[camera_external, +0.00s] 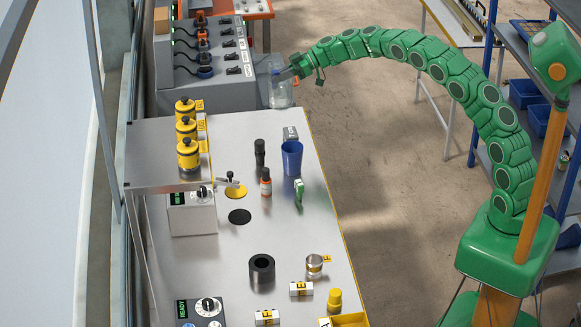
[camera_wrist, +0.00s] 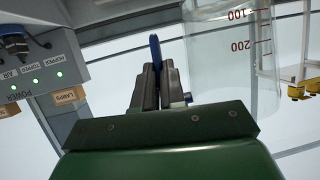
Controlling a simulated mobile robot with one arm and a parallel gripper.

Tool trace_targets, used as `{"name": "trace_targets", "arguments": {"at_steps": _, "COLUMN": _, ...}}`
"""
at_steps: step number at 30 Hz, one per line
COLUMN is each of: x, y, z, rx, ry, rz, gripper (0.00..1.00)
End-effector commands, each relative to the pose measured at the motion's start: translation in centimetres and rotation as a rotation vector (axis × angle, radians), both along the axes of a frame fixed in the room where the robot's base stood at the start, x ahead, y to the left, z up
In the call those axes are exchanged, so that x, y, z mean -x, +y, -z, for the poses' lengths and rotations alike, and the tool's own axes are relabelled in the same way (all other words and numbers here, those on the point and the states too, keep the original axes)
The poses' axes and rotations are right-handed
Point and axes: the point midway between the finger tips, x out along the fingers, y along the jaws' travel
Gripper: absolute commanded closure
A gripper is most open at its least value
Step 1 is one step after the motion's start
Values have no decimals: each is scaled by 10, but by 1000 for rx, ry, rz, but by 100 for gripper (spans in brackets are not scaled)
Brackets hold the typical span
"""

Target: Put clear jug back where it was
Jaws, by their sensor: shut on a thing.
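The clear jug (camera_external: 281,90) is a see-through vessel at the far end of the steel bench, beside the grey control cabinet. In the wrist view the jug (camera_wrist: 232,65) fills the upper right, with red marks 100 and 200 on its wall. My gripper (camera_external: 292,72) is at the jug's upper part. In the wrist view my gripper (camera_wrist: 155,80) is shut with a narrow blue piece between its fingers, which looks like the jug's handle. I cannot tell whether the jug's base touches anything.
The grey cabinet (camera_external: 222,96) with switches and green lights stands close left of the jug. The bench (camera_external: 225,255) holds a blue cup (camera_external: 292,158), a black bottle (camera_external: 259,153), an orange-labelled bottle (camera_external: 266,182) and a black ring (camera_external: 262,269). Yellow canisters (camera_external: 188,154) stand on a raised shelf.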

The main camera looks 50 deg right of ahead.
Motion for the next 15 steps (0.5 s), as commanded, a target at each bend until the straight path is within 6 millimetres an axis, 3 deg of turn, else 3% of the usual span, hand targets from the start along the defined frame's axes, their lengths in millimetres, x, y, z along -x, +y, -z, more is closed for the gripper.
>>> {"name": "trace_targets", "arguments": {"at_steps": 8, "x": 19, "y": 38, "z": 1, "rx": -1, "ry": 4, "rz": -42, "gripper": 100}}
{"name": "trace_targets", "arguments": {"at_steps": 15, "x": 52, "y": 91, "z": -2, "rx": 1, "ry": 2, "rz": -100, "gripper": 100}}
